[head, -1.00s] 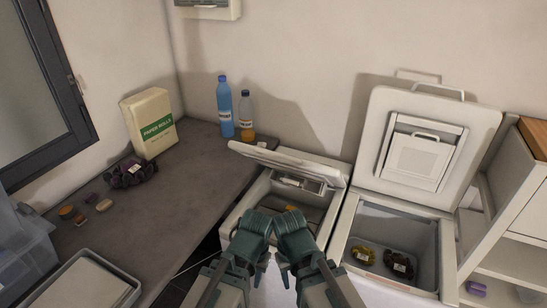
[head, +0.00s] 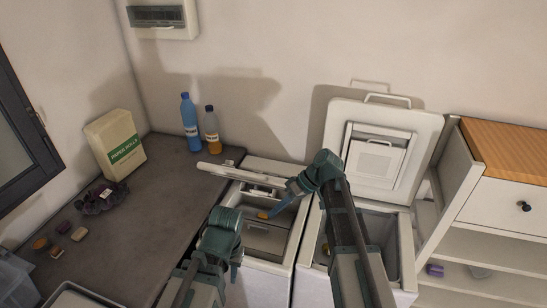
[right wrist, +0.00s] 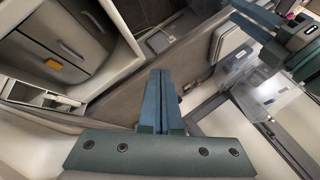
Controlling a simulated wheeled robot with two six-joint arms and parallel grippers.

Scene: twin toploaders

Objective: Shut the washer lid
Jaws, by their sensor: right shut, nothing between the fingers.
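Two white top-loading machines stand side by side. The left machine (head: 297,236) has its lid (head: 232,174) raised and tilted, seen nearly edge-on. Its grey drum space holds a small orange-yellow thing (head: 262,215), also visible in the right wrist view (right wrist: 53,65). The right machine's lid (head: 377,160) stands upright against the wall. My right gripper (head: 279,210) points down and left over the left machine's opening, in front of its lid; its fingers are together and empty in the right wrist view (right wrist: 162,76). My left gripper (head: 222,228) is left of that opening; its fingers are unclear.
A shelf unit with a drawer (head: 510,205) stands at right. My right forearm partly covers the right machine's opening.

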